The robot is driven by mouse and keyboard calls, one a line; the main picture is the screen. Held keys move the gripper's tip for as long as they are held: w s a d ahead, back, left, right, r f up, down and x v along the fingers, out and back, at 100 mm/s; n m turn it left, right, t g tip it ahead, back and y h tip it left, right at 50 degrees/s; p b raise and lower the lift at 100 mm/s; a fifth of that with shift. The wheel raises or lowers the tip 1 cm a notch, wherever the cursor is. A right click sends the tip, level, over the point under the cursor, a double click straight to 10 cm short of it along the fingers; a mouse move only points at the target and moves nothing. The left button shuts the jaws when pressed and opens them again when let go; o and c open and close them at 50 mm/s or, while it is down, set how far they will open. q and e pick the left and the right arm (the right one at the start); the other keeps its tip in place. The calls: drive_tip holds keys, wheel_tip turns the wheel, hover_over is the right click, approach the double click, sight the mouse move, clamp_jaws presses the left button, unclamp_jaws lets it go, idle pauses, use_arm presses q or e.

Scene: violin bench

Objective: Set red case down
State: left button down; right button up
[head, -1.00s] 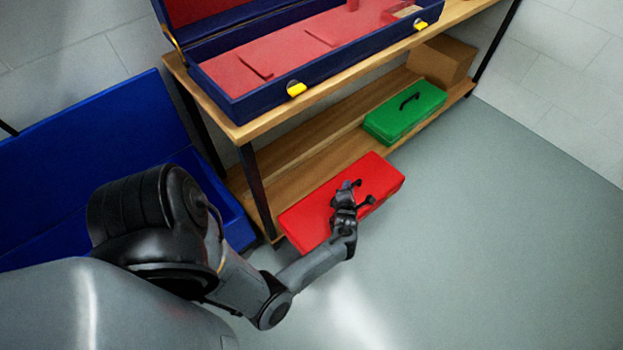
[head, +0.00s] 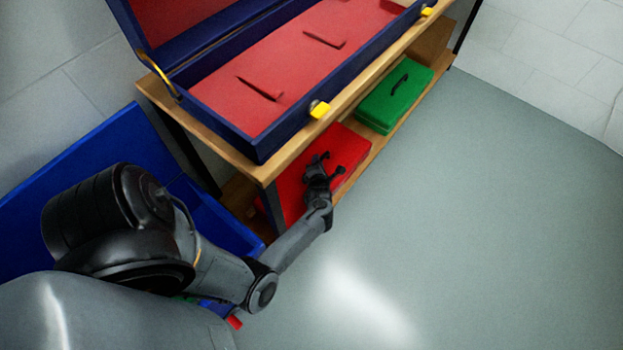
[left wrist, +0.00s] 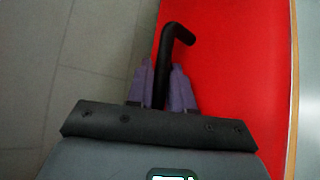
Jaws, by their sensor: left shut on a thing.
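The red case (head: 345,150) is at the lower shelf, left of the green case (head: 395,98), and partly hidden by the upper board and front leg. I cannot tell whether it rests on the shelf or hangs just above it. My left gripper (head: 320,168) is at the case's near side. In the left wrist view, my left gripper (left wrist: 162,88) is shut on the black handle (left wrist: 178,36) of the red case (left wrist: 235,60), which fills the right part of that view. My right gripper is not in view.
An open blue violin case (head: 245,125) with red lining stands on the upper board (head: 385,52). A cardboard box (head: 432,43) sits at the shelf's far end. A blue open container (head: 85,190) stands left of the shelf. The grey floor (head: 470,220) in front is clear.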

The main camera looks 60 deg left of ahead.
use_arm(q)
drive_tip(key=shift+a, duration=0.35)
drive_tip(key=shift+s+a+f+b, duration=0.1)
drive_tip(key=shift+a+f+b, duration=0.05)
drive_tip(key=shift+f+b, duration=0.25)
wheel_tip(320, 180, down, 2)
drive_tip(key=shift+b, duration=0.7)
drive_tip(key=shift+d+f+b, duration=0.25)
drive_tip(key=shift+f+b, duration=0.2)
drive_tip(key=shift+f, duration=0.25)
drive_tip(key=f+b, duration=0.2)
drive_tip(key=f, duration=0.1)
drive_tip(key=shift+a+f+b, duration=0.2)
drive_tip(key=shift+f+b, duration=0.1)
drive_tip(key=shift+d, duration=0.1)
